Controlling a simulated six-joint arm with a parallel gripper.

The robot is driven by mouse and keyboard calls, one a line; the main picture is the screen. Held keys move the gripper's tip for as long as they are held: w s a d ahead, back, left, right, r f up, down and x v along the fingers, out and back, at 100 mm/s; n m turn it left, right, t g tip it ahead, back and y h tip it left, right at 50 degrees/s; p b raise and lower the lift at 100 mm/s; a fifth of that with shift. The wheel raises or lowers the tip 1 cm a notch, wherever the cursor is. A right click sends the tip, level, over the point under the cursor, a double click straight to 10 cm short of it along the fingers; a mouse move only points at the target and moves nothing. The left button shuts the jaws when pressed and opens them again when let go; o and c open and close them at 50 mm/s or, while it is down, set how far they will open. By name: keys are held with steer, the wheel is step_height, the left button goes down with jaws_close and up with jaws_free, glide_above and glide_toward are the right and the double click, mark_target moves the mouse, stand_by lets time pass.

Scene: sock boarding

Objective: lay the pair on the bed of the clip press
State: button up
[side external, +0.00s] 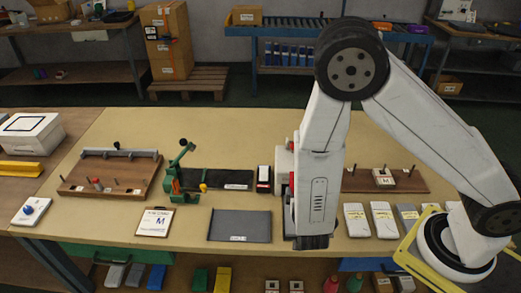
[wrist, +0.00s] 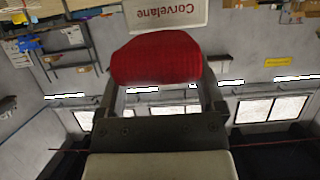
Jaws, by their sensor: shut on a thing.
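A red ribbed cloth bundle (wrist: 155,57), which looks like the pair of socks, is between the two fingers of my gripper (wrist: 158,82) in the wrist view. The fingers are shut on it. In the side view my own arm hides the gripper and most of what it holds. The clip press, with a green frame (side external: 178,178) and a lever, stands left of the middle of the table. Its long dark bed (side external: 225,181) runs to the right and looks bare. My arm hangs to the right of the bed.
A grey mat (side external: 240,226) and a clipboard marked M (side external: 155,222) lie in front of the press. A small black, red and white box (side external: 264,179) stands at the bed's right end. A wooden pegged board (side external: 110,175) is to the left, and several pale packets (side external: 382,219) are to the right.

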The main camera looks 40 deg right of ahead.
steer(key=shift+f, duration=2.4)
steer(key=shift+f, duration=0.1)
steer(key=shift+f, duration=1.75)
steer(key=shift+f, duration=0.2)
steer(key=o, duration=1)
steer(key=shift+s+a, duration=0.15)
steer(key=shift+r+v, duration=0.2)
steer(key=shift+v, duration=3.5)
